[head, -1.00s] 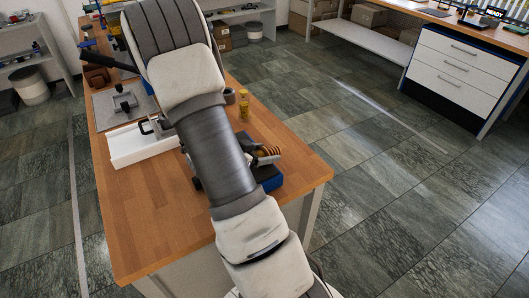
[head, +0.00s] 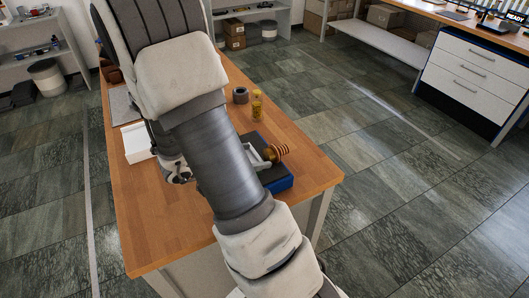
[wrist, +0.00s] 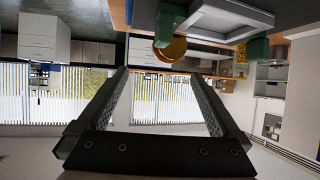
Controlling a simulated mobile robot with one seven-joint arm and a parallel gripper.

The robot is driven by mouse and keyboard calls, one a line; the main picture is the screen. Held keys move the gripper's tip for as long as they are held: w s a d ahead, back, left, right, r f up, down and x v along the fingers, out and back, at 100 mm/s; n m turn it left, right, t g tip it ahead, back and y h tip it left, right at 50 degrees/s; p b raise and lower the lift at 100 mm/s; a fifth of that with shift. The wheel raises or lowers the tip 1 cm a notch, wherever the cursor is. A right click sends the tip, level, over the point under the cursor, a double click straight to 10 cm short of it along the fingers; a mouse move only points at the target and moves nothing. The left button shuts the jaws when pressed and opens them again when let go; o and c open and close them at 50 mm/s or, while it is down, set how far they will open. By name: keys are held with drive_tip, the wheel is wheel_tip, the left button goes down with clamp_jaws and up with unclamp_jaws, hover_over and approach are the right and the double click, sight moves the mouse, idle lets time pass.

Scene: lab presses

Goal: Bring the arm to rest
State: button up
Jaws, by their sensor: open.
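My arm rises from the bottom of the head view and crosses the wooden table (head: 165,235), bent back at a large elbow at the top left. My gripper (head: 180,176) is partly hidden behind the arm, left of the forearm and above the table. In the wrist view my gripper (wrist: 158,75) has its two fingers wide apart, with nothing between them. That view is upside down, facing the room with windows.
A device with a blue base (head: 280,185) and a ribbed brown knob (head: 279,151) stands right of my arm. A yellow bottle (head: 257,105) and a dark ring-shaped item (head: 240,95) stand behind it. A white box (head: 137,142) is at the left. The table's front is clear.

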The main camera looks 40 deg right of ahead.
drive_tip(key=shift+v, duration=0.85)
